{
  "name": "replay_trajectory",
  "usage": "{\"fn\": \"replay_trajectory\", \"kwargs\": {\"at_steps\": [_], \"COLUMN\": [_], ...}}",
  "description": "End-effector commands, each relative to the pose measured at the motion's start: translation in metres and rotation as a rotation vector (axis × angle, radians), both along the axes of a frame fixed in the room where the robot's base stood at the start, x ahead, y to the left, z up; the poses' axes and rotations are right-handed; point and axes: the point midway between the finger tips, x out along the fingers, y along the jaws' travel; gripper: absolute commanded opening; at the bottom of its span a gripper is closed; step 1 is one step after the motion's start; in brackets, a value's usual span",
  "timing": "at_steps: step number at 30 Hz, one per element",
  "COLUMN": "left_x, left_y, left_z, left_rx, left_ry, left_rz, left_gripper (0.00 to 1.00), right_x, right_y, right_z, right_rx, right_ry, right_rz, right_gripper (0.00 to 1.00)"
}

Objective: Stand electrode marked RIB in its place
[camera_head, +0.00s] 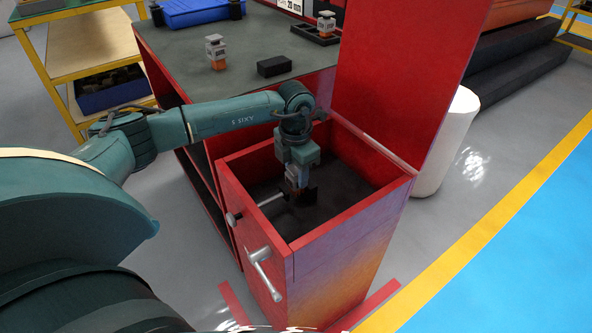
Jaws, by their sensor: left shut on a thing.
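My left gripper (297,180) reaches down into an open red box (232,190). It is shut on a small electrode (292,182), which shows as a brownish patch between the dark fingers. Its mark cannot be read, and its lower part is hidden. A second electrode (216,54), pale on top with a copper-coloured band, stands upright on the grey bench top. A third electrode (326,24) stands at a black slotted holder (302,33) at the back of the bench. I cannot read the marks on these either. My right gripper is not in view.
A black block (274,66) lies on the bench top (180,60). A silver rod (268,201) crosses the box near the gripper, and a lever handle (262,270) sits on its front. A tall red panel (400,70) rises behind the box. A white cylinder (447,140) stands right.

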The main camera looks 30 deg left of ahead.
Motion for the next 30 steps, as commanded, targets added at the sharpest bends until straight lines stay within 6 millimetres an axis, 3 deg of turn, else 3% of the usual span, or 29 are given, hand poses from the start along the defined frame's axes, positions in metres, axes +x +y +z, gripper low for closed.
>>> {"fn": "replay_trajectory", "kwargs": {"at_steps": [1, 30], "left_x": [-0.005, -0.005], "left_y": [-0.001, -0.002], "left_z": [-0.016, -0.029], "left_rx": [0.004, 0.006], "left_ry": [0.019, 0.017], "left_rz": [-0.002, -0.003], "left_gripper": [0.0, 0.0], "right_x": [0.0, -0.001], "right_y": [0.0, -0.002], "right_z": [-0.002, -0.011], "right_rx": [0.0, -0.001], "right_ry": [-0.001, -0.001], "right_rz": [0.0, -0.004], "right_gripper": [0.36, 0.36]}}
